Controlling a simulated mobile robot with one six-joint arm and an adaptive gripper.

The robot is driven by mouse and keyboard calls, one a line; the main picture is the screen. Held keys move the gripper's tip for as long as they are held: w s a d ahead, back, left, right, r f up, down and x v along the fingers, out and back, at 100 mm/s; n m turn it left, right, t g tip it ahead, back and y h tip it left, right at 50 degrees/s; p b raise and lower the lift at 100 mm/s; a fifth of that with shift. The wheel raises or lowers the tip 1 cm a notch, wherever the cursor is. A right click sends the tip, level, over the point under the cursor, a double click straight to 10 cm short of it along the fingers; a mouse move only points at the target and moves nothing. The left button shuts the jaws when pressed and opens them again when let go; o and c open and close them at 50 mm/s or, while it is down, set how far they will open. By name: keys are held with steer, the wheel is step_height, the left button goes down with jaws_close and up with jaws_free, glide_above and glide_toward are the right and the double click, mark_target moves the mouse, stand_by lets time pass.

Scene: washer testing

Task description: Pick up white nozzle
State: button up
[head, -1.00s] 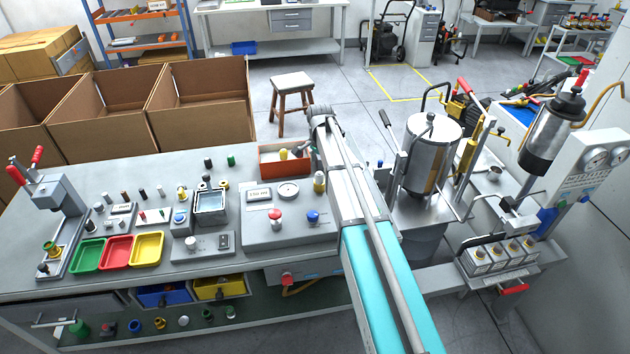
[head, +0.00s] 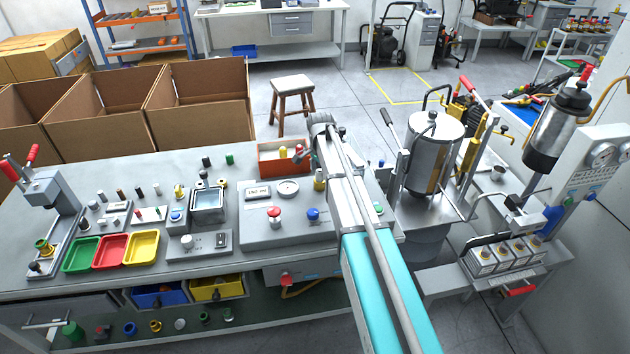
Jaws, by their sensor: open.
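My arm reaches from the bottom edge over the grey bench (head: 130,178). Its wrist is above the back right of the bench, beside an orange-red bin (head: 268,167). What seems to be my gripper (head: 304,158) shows small and dark at the bin's right end, partly hidden by the arm; I see nothing held in it. The bin holds a yellow piece (head: 283,152) and a pale piece at its right end, close to the gripper. The pale piece could be the white nozzle, but it is too small to be sure. Several small pale parts also stand at the bench's left.
A grey control panel with a red button (head: 274,212) and a blue knob (head: 313,214) lies in front of the bin. Green, red and yellow trays (head: 142,262) sit to the left. A steel tank (head: 434,150) stands close right of the arm. Cardboard boxes (head: 200,115) are behind.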

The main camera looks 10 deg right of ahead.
steer(key=shift+f+b, duration=0.3)
steer(key=shift+f, duration=0.2)
steer(key=shift+c, duration=0.2)
jaws_close()
stand_by(0.3)
steer(key=shift+r, duration=0.1)
step_height(320, 180, up, 3)
steer(key=p, duration=0.2)
steer(key=shift+f+p, duration=0.2)
steer(key=shift+p, duration=0.2)
steer(key=s+d+r+p, duration=0.1)
steer(key=s+r+p, duration=0.9)
steer(key=s, duration=0.4)
steer(key=shift+d+r, duration=0.15)
steer(key=shift+d, duration=0.2)
steer(key=shift+r, duration=0.1)
steer(key=shift+r+p, duration=1.35)
steer(key=shift+p, duration=0.3)
